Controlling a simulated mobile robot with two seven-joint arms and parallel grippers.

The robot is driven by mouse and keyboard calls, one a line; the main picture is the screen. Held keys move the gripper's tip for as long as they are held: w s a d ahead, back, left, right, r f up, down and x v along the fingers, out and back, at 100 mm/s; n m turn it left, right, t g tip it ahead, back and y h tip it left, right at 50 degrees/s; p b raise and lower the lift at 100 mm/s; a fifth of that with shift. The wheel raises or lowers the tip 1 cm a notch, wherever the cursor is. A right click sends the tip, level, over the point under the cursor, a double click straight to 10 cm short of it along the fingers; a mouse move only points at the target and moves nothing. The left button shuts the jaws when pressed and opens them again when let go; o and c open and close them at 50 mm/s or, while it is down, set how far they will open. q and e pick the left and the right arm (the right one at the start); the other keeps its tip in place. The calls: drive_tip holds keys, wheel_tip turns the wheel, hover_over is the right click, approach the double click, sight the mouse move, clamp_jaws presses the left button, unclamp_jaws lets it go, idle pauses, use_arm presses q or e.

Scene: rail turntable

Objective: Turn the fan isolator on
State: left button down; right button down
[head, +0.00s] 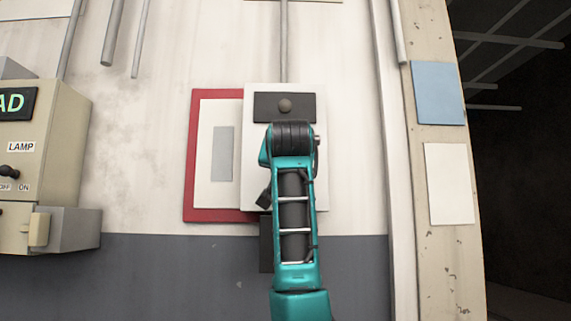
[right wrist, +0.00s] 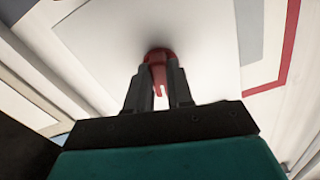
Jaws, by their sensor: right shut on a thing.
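My right arm covers the middle of the box and hides my right gripper there. In the right wrist view, my right gripper (right wrist: 159,74) is shut on a red handle (right wrist: 158,54) that stands out from the white face. The handle's on or off marking is not visible. I cannot read a fan label on the box. My left gripper is not in view.
A red-bordered board (head: 188,160) sits behind the box on its left. A beige panel (head: 56,130) with a LAMP switch (head: 10,172) stands at the far left. A blue sheet (head: 438,93) and a white sheet (head: 449,184) are on the right pillar.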

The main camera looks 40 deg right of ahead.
use_arm(q)
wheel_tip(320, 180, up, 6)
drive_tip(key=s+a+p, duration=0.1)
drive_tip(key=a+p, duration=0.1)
drive_tip(key=p, duration=0.6)
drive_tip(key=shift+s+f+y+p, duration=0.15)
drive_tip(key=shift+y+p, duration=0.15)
drive_tip(key=shift+p, duration=0.05)
use_arm(e)
drive_tip(key=shift+w+a+r+m, duration=0.1)
drive_tip(key=shift+r+m, duration=0.1)
drive_tip(key=shift+m, duration=3.6)
drive_tip(key=shift+w+a+r+m, duration=0.1)
drive_tip(key=shift+r+m, duration=0.05)
drive_tip(key=shift+m, duration=3.65)
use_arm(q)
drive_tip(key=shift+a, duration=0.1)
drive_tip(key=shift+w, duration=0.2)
use_arm(e)
drive_tip(key=c, duration=1)
unclamp_jaws()
